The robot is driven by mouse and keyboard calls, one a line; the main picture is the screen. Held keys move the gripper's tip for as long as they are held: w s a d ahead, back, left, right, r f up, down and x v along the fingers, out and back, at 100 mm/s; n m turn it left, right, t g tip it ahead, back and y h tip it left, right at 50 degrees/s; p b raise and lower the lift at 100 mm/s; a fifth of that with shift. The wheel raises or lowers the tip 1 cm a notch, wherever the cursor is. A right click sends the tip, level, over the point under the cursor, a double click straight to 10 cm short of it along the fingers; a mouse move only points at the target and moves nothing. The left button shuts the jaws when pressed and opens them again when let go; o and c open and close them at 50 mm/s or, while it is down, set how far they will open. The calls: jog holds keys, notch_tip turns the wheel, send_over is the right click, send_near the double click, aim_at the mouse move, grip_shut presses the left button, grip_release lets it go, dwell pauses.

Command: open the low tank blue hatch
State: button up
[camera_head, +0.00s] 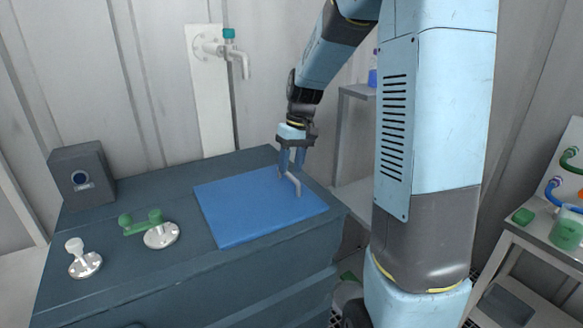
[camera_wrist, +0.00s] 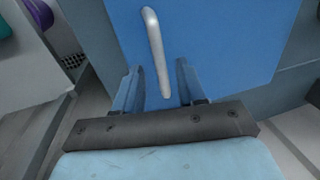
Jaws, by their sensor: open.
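The blue hatch (camera_head: 245,208) lies flat and shut on top of the low dark tank (camera_head: 130,274). Its grey bar handle (camera_head: 291,182) stands near the hatch's right side. My gripper (camera_head: 292,172) points down at the handle from above. In the wrist view the handle (camera_wrist: 156,50) runs between my two open fingers (camera_wrist: 156,88), with a gap to each finger. The hatch (camera_wrist: 220,40) fills the background there. I cannot tell how far down the fingers reach around the bar.
A tap (camera_head: 230,50) is on the wall behind. A bench with coloured vessels (camera_head: 545,222) stands at right.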

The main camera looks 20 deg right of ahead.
jog(key=shift+a+f, duration=0.1)
jog(key=shift+f, duration=0.55)
jog(key=shift+c, duration=0.3)
grip_shut()
